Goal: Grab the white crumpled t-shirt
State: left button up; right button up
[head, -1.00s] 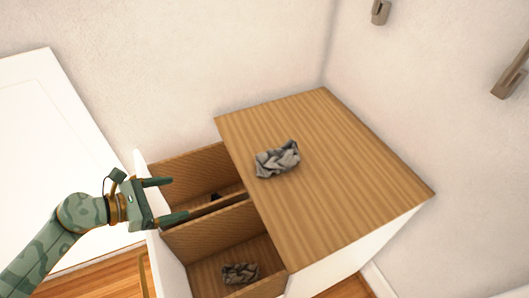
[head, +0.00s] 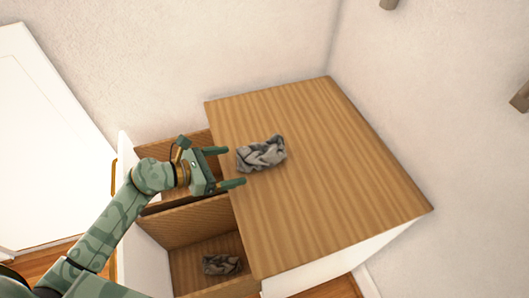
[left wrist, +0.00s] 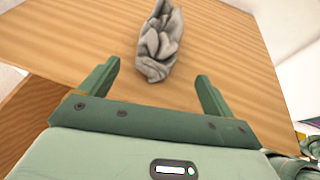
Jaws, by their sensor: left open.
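A crumpled grey-white cloth (head: 262,154), which looks like the t-shirt, lies on the wooden top of a dresser (head: 330,190). It also shows in the left wrist view (left wrist: 160,42), just beyond and between the fingertips. My left gripper (head: 234,167) is open and empty, at the left edge of the dresser top, with its fingers pointing right at the cloth. The cloth is not between the fingers. My right gripper is not in view.
Two open drawers stick out to the left of the dresser. A second crumpled grey cloth (head: 221,264) lies in the lower drawer (head: 185,268). A white door (head: 45,150) is at the far left. Walls close in behind and right. The rest of the dresser top is clear.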

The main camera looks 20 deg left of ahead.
aim_at(240, 163)
pick_arm(q)
jog(key=x, duration=0.4)
jog(key=b+x, duration=0.1)
jog(key=x, duration=0.1)
jog(key=r+b+x, duration=0.1)
jog(key=x, duration=0.1)
jog(key=shift+w+d+f, duration=0.1)
jog(key=shift+w+d, duration=0.05)
jog(key=shift+d, duration=0.1)
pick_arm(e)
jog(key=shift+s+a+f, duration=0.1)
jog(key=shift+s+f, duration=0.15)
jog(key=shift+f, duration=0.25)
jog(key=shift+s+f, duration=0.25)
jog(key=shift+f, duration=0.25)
pick_arm(q)
jog(key=c, duration=1.1)
